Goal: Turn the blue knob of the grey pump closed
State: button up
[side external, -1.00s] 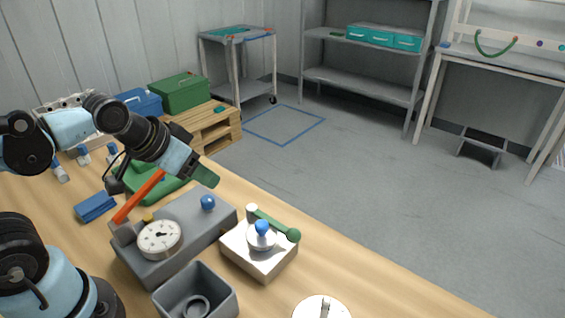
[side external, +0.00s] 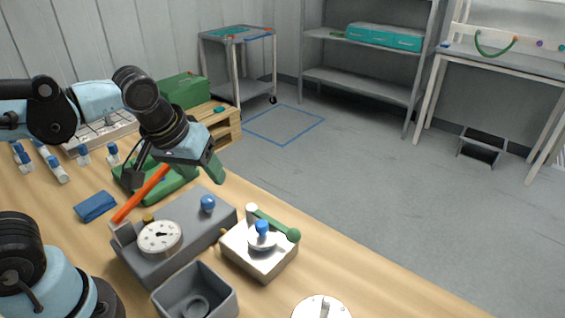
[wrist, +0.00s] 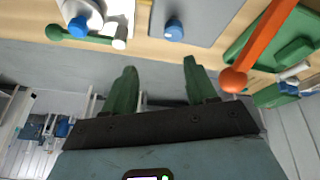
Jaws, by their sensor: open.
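The grey pump (side external: 185,240) is a flat grey box on the table with a round white gauge (side external: 160,238) and a long orange lever (side external: 141,194). Its blue knob (side external: 208,203) stands on the top near the far right end. The knob also shows in the wrist view (wrist: 174,28), near the top middle, beyond my fingertips. My gripper (side external: 214,170) has green fingers, held apart with nothing between them. In the side external view it is above and slightly right of the knob, not touching it. The wrist view shows both fingers (wrist: 160,66) spread.
A white box (side external: 262,262) with another blue knob (side external: 262,227) and a green lever (side external: 275,224) stands close right of the pump. A grey open bin (side external: 196,292) is in front. A green device (side external: 160,182) sits behind the orange lever. Air above the pump's right end is clear.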

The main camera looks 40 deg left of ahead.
aim_at(208, 199)
jog(key=d+r+n+g+y, duration=0.3)
jog(key=n+g+y, duration=0.1)
jog(key=n, duration=0.7)
jog(key=x, duration=1.2)
jog(key=shift+w+d, duration=0.15)
jog(key=shift+w, duration=0.2)
jog(key=c, duration=1.1)
jog(key=shift+o, duration=0.2)
